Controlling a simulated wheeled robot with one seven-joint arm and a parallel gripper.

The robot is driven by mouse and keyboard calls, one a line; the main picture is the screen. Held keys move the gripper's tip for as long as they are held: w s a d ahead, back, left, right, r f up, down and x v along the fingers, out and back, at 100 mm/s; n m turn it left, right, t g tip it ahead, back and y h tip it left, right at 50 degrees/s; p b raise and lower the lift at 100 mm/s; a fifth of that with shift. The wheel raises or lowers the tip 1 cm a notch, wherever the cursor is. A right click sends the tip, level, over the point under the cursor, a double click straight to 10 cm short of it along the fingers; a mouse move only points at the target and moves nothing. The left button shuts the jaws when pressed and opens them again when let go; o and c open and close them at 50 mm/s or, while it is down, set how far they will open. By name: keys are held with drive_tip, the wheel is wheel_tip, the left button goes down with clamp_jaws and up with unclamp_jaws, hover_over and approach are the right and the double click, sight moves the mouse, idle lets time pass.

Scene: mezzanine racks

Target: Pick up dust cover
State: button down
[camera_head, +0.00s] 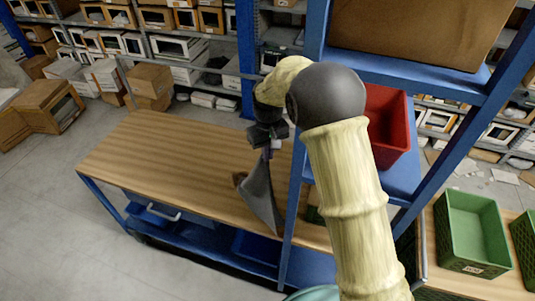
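A dark grey sheet of cloth, which looks like the dust cover (262,193), hangs in a narrow fold below my gripper (267,147). Its top is pinched between the fingers, and its lower end reaches down in front of the near edge of the wooden table (165,160). My gripper points down above the right part of the table and appears shut on the cover. My arm hides part of the table's right end.
A blue rack (314,35) stands at the right, close to my arm, with a red bin (386,125) on a shelf. Green bins (472,232) stand at lower right. The table's left half is clear. Cardboard boxes (45,107) lie at far left.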

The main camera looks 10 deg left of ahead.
wheel_tip(320, 180, up, 9)
drive_tip(key=shift+w, duration=0.1)
wheel_tip(320, 180, up, 9)
idle(0.6)
